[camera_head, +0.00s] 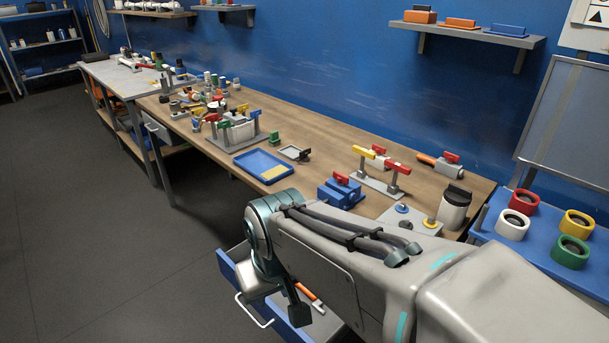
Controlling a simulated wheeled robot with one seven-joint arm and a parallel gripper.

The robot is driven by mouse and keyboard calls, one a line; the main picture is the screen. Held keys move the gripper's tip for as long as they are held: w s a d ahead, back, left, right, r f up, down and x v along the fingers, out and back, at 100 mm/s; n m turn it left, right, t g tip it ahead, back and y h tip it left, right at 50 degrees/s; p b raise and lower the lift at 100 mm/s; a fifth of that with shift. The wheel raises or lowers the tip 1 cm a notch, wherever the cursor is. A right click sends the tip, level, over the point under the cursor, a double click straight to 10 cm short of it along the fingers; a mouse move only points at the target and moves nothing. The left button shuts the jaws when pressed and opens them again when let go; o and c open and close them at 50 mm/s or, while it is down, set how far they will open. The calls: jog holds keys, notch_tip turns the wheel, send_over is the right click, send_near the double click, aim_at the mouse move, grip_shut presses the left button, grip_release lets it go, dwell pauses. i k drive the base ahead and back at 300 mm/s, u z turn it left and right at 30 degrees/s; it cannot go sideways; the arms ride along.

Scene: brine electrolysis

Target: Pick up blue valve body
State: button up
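A blue block-shaped body (338,195) with a red handle on top stands near the front edge of the wooden workbench. It looks like the blue valve body. It stands just behind my arm, its lower right side close to the arm's outline. My gripper (297,308) hangs low at the left end of my arm, in front of the bench and over an open drawer (240,281). Only a dark finger part shows, so its opening is unclear. The gripper is apart from the blue body and lower than it.
Behind the body stands a rack (376,183) with yellow- and red-handled valves. A blue tray (263,166) lies to its left, with a small grey tray (294,153) beyond. Coloured rings lie on a blue surface (490,227). Floor left is clear.

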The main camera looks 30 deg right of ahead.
aim_at(348, 192)
jog(key=u, duration=1.3)
jog(key=i, duration=1.05)
jog(key=z, duration=3.2)
